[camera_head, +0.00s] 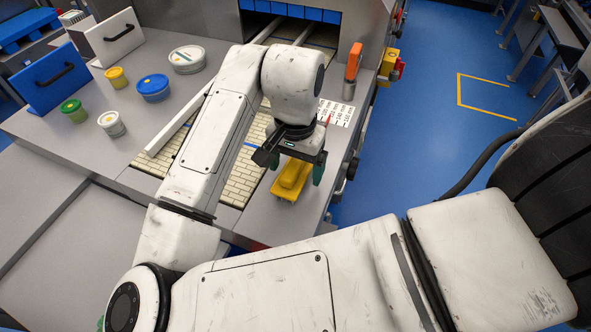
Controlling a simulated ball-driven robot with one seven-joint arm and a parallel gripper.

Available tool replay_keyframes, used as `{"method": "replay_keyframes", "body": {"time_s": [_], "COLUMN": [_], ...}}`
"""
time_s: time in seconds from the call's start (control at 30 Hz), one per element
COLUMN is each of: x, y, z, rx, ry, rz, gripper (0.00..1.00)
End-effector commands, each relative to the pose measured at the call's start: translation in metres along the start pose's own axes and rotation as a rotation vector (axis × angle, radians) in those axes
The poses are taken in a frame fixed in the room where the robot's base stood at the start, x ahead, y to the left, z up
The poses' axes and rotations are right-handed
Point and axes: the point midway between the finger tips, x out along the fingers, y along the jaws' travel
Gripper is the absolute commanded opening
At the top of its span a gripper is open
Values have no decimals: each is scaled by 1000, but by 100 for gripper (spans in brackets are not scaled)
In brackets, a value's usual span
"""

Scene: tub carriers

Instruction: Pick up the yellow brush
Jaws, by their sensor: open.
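The yellow brush (291,178) lies on the grey worktop strip to the right of the tiled conveyor belt. It has a raised yellow grip and what looks like a bristle edge below. My gripper (294,166) is above the brush with its jaws open. One dark finger with a green tip shows to the right of the brush, and the other side is near the brush's left. Part of the brush's far end is hidden under the gripper body. I cannot tell whether the fingers touch it.
Several round tubs, such as a blue-lidded tub (153,87), stand on the left worktop near a blue panel with handle (52,76). An orange-topped post (353,66) and a printed sheet (336,113) are beyond the gripper. Blue floor is open at right.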

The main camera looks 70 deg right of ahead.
Motion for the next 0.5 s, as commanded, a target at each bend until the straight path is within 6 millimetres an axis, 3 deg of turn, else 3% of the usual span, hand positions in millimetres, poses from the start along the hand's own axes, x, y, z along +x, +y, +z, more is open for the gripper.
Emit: {"method": "replay_keyframes", "body": {"time_s": [0.3, 0.5], "x": [7, 7], "y": [0, 0], "z": [0, 0], "rx": [1, 1], "ry": [0, 0], "rz": [-1, -1], "gripper": [88, 70]}}
